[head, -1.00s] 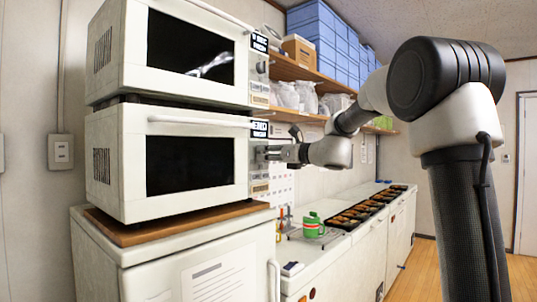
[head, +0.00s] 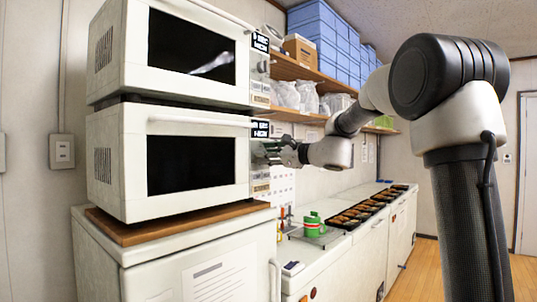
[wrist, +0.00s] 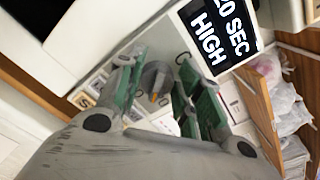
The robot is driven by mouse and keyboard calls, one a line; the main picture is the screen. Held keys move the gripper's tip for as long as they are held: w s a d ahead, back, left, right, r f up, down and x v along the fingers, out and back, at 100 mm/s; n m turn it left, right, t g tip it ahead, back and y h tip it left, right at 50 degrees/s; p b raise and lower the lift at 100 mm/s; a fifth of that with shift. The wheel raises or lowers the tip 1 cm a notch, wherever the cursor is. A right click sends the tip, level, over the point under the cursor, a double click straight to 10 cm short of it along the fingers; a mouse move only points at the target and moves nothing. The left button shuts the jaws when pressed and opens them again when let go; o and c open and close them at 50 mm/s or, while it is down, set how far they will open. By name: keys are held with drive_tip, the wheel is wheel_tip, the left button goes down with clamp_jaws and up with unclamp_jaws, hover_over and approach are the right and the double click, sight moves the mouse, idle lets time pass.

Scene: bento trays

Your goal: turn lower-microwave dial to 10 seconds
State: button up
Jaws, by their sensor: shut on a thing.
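The lower microwave (head: 130,190) has a white body and a dark door window. Its control panel is at the right side, with a small black display (head: 259,129) on top. In the wrist view the display (wrist: 218,32) shows white text ending in "0 SEC" above "HIGH"; the leading digit is cut by the frame edge and looks like a 2. The grey round dial (wrist: 155,80) has an orange mark. My gripper (wrist: 160,88) is shut on the dial, with green-padded fingers on either side. In the head view my gripper (head: 268,150) hides the dial.
The upper microwave (head: 120,55) sits directly above. A wooden board (head: 130,236) lies under the lower one, on a white cabinet (head: 180,262).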

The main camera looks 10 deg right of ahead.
drive_tip(key=shift+s+a+f+n, duration=0.1)
drive_tip(key=shift+f+n, duration=0.2)
drive_tip(key=shift+n, duration=2.45)
drive_tip(key=shift+w+d+f+n, duration=0.1)
drive_tip(key=shift+f+n, duration=0.15)
drive_tip(key=shift+n, duration=2.45)
drive_tip(key=shift+s+a+f+n, duration=0.1)
drive_tip(key=shift+f+n, duration=0.2)
drive_tip(key=shift+n, duration=2.45)
drive_tip(key=o, duration=0.9)
drive_tip(key=v, duration=1.2)
